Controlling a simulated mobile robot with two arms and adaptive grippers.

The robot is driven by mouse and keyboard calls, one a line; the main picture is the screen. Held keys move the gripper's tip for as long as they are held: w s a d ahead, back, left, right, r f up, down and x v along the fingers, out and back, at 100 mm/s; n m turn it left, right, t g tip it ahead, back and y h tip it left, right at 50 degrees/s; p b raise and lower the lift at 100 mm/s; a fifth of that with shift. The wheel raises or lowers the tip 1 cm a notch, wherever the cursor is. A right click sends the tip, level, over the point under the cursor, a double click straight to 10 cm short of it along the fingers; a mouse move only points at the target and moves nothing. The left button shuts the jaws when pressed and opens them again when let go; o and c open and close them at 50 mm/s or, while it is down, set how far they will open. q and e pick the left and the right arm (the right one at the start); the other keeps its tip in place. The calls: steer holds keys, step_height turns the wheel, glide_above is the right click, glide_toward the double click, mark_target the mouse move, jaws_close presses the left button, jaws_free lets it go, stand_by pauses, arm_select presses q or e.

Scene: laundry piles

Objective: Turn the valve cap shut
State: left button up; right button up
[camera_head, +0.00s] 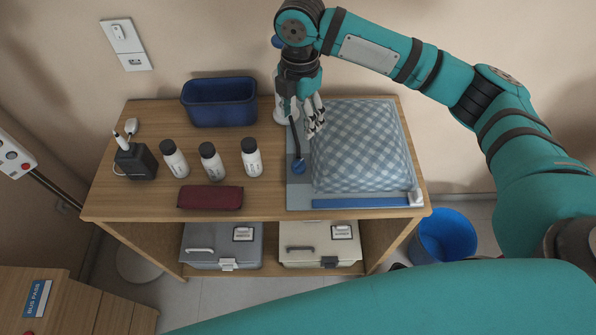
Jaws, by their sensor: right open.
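A small round blue cap (298,167) sits on the left margin of a flat storage bag (299,190); it looks like the valve cap. A dark hose reaches down to it or close beside it. I cannot tell whether the cap is turned shut. The bag holds a plump blue-and-white checked textile (360,145) and has a blue strip along its near edge. My right gripper (314,129) is open and points down over the bag's upper left part, beyond the cap and apart from it. My left gripper is not in view.
A white cylinder (281,106) stands behind my right gripper, partly hidden. On the wooden table (270,205) are a blue bin (220,103), several dark-capped bottles (210,163), a maroon pouch (210,197) and a dark charger block (136,162). Lidded boxes sit below.

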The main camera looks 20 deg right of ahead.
step_height(320, 180, down, 5)
steer(key=p, duration=0.1)
glide_above(299, 163)
step_height(299, 163, down, 7)
steer(key=shift+f, duration=0.1)
step_height(299, 163, down, 4)
steer(key=shift+r+p, duration=0.1)
steer(key=shift+p, duration=0.2)
steer(key=shift+f, duration=0.25)
steer(key=shift+w+f, duration=0.1)
steer(key=shift+f, duration=0.2)
steer(key=shift+c, duration=0.8)
steer(key=c, duration=1)
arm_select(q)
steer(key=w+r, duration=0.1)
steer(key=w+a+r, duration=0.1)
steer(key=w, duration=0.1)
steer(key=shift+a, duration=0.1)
